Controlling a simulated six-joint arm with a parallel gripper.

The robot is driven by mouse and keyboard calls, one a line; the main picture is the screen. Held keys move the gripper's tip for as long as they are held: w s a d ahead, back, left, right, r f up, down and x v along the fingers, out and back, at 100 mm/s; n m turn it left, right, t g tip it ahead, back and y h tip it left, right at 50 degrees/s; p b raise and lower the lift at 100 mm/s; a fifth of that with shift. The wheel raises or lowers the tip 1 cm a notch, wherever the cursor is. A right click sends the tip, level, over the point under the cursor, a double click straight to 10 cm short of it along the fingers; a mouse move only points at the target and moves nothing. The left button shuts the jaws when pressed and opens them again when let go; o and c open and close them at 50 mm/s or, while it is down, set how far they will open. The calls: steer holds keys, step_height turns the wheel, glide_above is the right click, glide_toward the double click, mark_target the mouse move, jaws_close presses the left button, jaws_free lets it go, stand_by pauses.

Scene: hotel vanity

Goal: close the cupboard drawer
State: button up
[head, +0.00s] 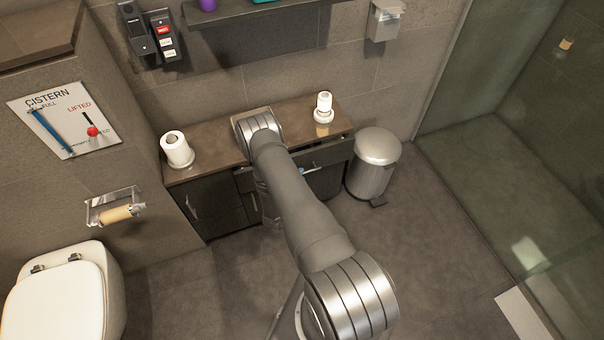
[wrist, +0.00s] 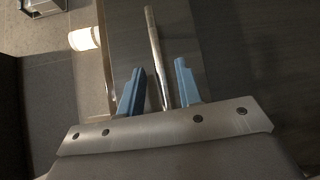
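The dark cupboard (head: 218,196) with a brown top stands against the back wall in the head view. Its drawer (head: 330,153) at the upper right appears pulled out somewhat; my arm hides part of its front. In the wrist view the drawer's metal bar handle (wrist: 153,45) runs between the two blue fingers of my gripper (wrist: 159,68). The fingers are apart, with gaps visible on both sides of the bar. I cannot tell whether either touches it.
A toilet roll (head: 177,149) and a white dispenser (head: 323,107) stand on the cupboard top. A metal pedal bin (head: 373,165) stands close to the cupboard's right. The toilet (head: 62,300) is at lower left, a glass shower screen at right. The floor right of my arm is clear.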

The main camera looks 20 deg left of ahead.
steer(key=shift+w+f, duration=0.2)
steer(key=shift+w, duration=1.05)
jaws_close()
steer(key=shift+w+a, duration=1.6)
jaws_free()
